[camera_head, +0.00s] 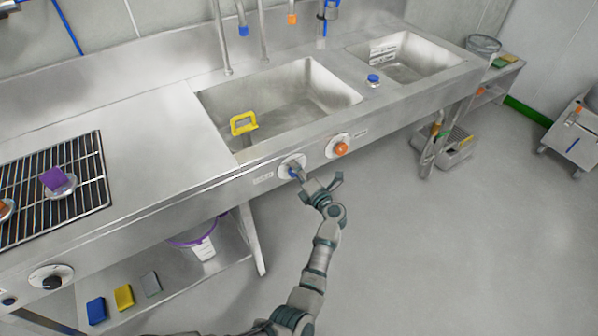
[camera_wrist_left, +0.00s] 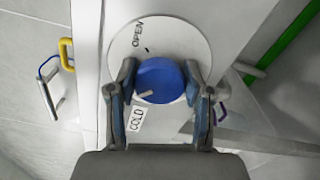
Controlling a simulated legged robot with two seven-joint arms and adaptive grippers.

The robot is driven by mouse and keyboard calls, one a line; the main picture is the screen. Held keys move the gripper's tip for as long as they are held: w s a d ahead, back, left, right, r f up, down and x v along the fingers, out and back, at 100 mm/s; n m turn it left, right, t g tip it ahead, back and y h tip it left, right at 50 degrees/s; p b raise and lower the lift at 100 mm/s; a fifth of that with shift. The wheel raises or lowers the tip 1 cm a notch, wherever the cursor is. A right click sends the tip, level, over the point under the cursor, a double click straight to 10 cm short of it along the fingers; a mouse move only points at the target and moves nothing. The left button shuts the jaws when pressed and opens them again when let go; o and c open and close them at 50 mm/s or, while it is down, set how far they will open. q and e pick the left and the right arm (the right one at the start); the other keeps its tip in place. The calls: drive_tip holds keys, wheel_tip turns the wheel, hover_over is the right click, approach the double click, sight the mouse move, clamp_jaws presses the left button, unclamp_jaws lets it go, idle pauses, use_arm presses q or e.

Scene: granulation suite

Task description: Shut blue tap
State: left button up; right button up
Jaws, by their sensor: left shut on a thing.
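The blue tap (camera_wrist_left: 160,82) is a round blue knob on a white dial plate (camera_wrist_left: 196,40) marked OPEN, with a COLD label beside it in the left wrist view. In the head view the dial plate (camera_head: 291,161) sits on the sink's front panel, with its knob mostly covered by my left gripper (camera_head: 304,174). In the left wrist view the left gripper's fingers (camera_wrist_left: 161,84) are shut on the knob, one on each side. A pale pointer mark shows on the knob's lower left edge. My right gripper is not in view.
An orange knob (camera_head: 340,149) is close to the right on the same panel. The floor (camera_head: 420,250) in front is clear.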

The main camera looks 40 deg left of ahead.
use_arm(q)
drive_tip(key=shift+f, duration=0.3)
drive_tip(key=shift+s, duration=0.1)
drive_tip(key=o, duration=1.2)
drive_tip(key=shift+c, duration=0.2)
drive_tip(key=shift+r, duration=0.1)
drive_tip(key=shift+d, duration=0.15)
drive_tip(key=v, duration=1.1)
drive_tip(key=shift+d, duration=0.4)
